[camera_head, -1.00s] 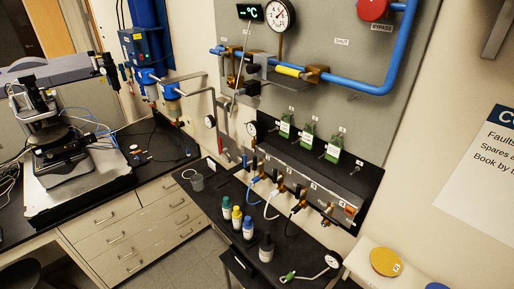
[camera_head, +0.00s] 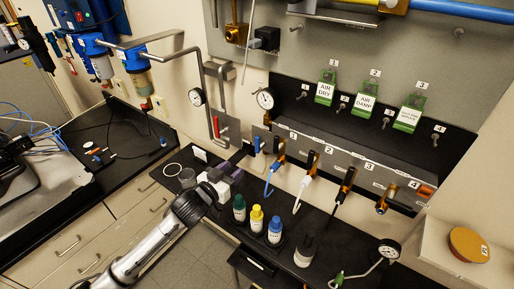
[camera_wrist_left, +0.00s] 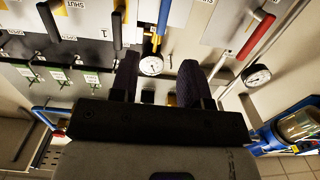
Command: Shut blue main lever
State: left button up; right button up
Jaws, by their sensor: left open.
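The blue main lever (camera_head: 257,145) hangs upright at the left end of the grey valve manifold (camera_head: 333,165). In the left wrist view, which is upside down, the blue lever (camera_wrist_left: 163,16) shows at the top, above a round gauge. My left gripper (camera_head: 232,170) is a little below and left of the lever in the head view, apart from it. In the left wrist view the two dark fingers (camera_wrist_left: 160,75) are spread with nothing held between them. My right gripper is in neither view.
A red lever (camera_head: 215,127) is left of the blue one; black-handled valves (camera_head: 311,163) are to its right. A round gauge (camera_head: 265,99) sits above the manifold.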

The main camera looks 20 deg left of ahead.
aim_at(256, 142)
pick_arm(q)
jog(key=shift+t, duration=0.3)
jog(key=x, duration=0.4)
jog(key=r+p+x, duration=0.1)
jog(key=x, duration=0.7)
jog(key=shift+w+a+r+p, duration=0.2)
jog(key=shift+w+r+p, duration=0.1)
jog(key=shift+w, duration=0.1)
jog(key=shift+x, duration=0.95)
jog(key=shift+w, duration=0.1)
jog(key=shift+c, duration=0.2)
grip_shut()
